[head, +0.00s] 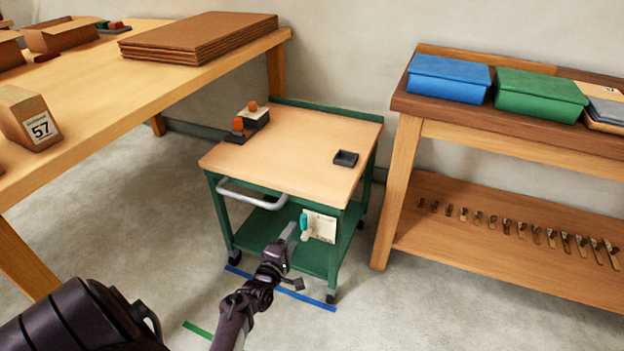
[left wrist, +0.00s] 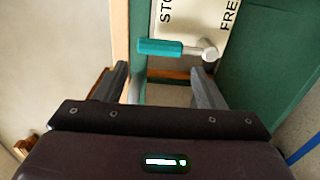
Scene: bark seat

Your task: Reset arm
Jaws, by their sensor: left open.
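My left gripper (head: 287,240) is in front of the near side of the green cart, close to its teal-handled lever. In the left wrist view my left gripper (left wrist: 160,88) has its two fingers wide apart, with nothing between them. The lever (head: 304,224) sits on a pale plate (head: 322,226) on the cart. In the left wrist view the teal lever (left wrist: 160,47) lies just beyond the fingertips and appears apart from them. The plate (left wrist: 205,15) there shows partly cut-off lettering, "STO" and "FREE". My right gripper is not in view.
The green cart with a wooden top (head: 290,150) carries a small black tray (head: 346,158) and a dark block with orange knobs (head: 248,123). A wooden table (head: 110,105) stands left, a shelf bench (head: 500,125) right. Blue tape (head: 315,301) marks the floor by the cart.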

